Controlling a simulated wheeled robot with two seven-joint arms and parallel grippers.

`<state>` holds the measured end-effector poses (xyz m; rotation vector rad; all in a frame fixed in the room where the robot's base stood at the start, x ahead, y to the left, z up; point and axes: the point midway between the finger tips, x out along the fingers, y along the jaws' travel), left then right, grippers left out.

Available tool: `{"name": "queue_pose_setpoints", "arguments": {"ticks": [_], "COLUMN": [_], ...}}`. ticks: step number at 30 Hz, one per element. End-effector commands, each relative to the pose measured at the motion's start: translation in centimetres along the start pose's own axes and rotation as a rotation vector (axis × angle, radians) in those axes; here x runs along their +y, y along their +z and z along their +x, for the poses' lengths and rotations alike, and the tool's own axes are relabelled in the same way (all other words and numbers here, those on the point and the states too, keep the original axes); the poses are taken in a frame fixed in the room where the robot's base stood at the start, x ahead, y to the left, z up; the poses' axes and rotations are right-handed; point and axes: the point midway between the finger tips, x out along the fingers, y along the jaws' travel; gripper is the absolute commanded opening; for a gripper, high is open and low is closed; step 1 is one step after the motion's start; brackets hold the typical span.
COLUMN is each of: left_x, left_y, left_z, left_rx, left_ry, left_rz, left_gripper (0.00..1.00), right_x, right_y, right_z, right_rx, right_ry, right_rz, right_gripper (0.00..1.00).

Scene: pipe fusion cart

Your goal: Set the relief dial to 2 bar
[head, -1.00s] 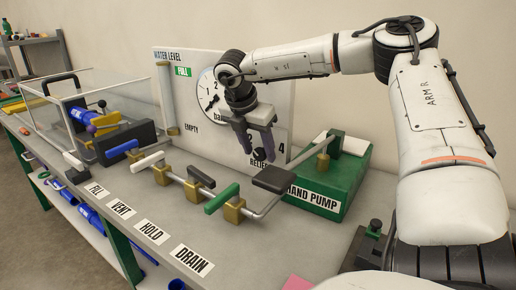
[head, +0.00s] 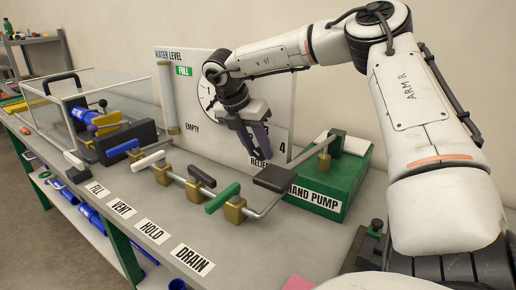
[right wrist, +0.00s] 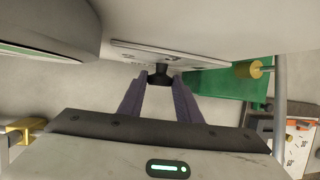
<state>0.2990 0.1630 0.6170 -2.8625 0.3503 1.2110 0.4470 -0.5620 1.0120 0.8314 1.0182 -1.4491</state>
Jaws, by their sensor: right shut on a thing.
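The relief dial is a small dark knob (right wrist: 160,78) on the white panel (head: 276,90), above the "RELIEF" label. In the head view my right gripper (head: 260,151) hides it. In the right wrist view my right gripper (right wrist: 162,84) is shut on the knob, one purple-grey finger on each side. A "4" shows on the panel to the right of the fingers. My left gripper is out of view.
A green hand pump box (head: 335,185) stands right of the panel. Several valves with coloured levers (head: 222,197) line the pipe in front. A pressure gauge (head: 205,95) on the panel is mostly covered by my arm. A clear-lidded box (head: 110,90) stands at left.

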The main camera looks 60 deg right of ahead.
Motion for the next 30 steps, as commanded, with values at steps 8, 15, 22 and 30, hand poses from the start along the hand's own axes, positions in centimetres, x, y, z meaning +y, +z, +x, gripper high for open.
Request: {"name": "queue_pose_setpoints", "arguments": {"ticks": [8,15,22,30], "left_x": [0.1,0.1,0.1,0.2], "left_y": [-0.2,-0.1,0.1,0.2], "left_z": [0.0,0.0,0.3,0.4], "left_rx": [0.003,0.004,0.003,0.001], "left_ry": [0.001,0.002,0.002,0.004], "left_rz": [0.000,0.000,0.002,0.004], "left_gripper": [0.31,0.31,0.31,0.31], "right_x": [0.0,0.1,0.1,0.0], "right_y": [0.0,0.1,0.1,0.1], "right_z": [0.0,-0.6,-4.5,-9.1], "right_rx": [-0.001,-0.002,-0.005,-0.003], "right_ry": [0.000,0.003,0.005,0.001], "right_rz": [0.000,0.000,0.001,0.000], "right_gripper": [0.49,0.49,0.49,0.49]}}
